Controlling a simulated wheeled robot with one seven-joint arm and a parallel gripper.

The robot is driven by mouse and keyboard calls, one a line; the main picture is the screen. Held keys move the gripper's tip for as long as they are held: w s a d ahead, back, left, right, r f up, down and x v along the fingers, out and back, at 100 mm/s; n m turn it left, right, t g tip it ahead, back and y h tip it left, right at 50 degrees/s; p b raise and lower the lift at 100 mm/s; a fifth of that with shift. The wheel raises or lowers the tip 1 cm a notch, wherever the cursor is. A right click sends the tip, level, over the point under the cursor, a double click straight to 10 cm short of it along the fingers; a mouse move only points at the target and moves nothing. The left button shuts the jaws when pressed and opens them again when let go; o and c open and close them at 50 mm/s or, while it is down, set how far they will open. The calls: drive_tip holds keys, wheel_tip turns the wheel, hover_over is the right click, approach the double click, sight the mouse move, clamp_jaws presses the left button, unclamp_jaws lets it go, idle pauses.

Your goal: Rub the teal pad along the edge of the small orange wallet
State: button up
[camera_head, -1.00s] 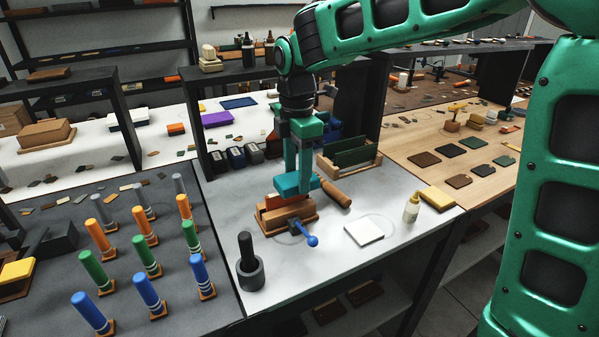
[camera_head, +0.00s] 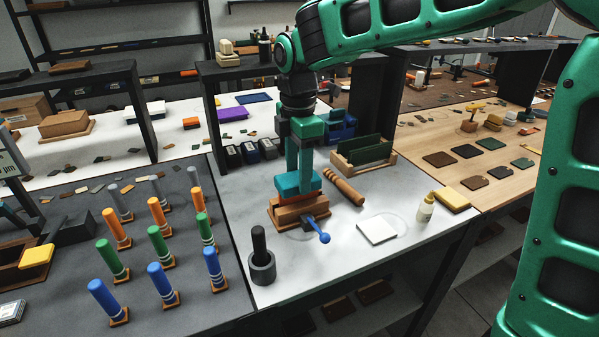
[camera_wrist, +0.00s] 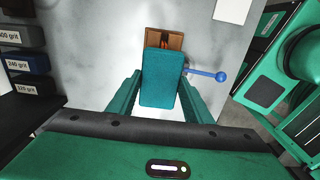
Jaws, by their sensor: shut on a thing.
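My gripper (camera_head: 299,172) is shut on the teal pad (camera_head: 297,185), which also shows between my fingers in the wrist view (camera_wrist: 162,78). The pad is directly over the wooden clamp (camera_head: 302,215) with the blue handle (camera_head: 323,237). The small orange wallet is mostly hidden under the pad. Only a thin orange-brown sliver, probably the wallet (camera_wrist: 164,42), shows past the pad's far end in the wrist view. I cannot tell for sure whether pad and wallet touch.
A dark cup with a pestle-like rod (camera_head: 261,262) stands front left of the clamp. Labelled grit boxes (camera_head: 250,152) stand behind.

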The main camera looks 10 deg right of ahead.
sight(285, 180)
drive_tip(key=shift+s+a, duration=0.25)
drive_tip(key=shift+a, duration=0.55)
drive_tip(key=shift+s+a, duration=0.2)
drive_tip(key=shift+a, duration=0.6)
drive_tip(key=shift+r, duration=2.55)
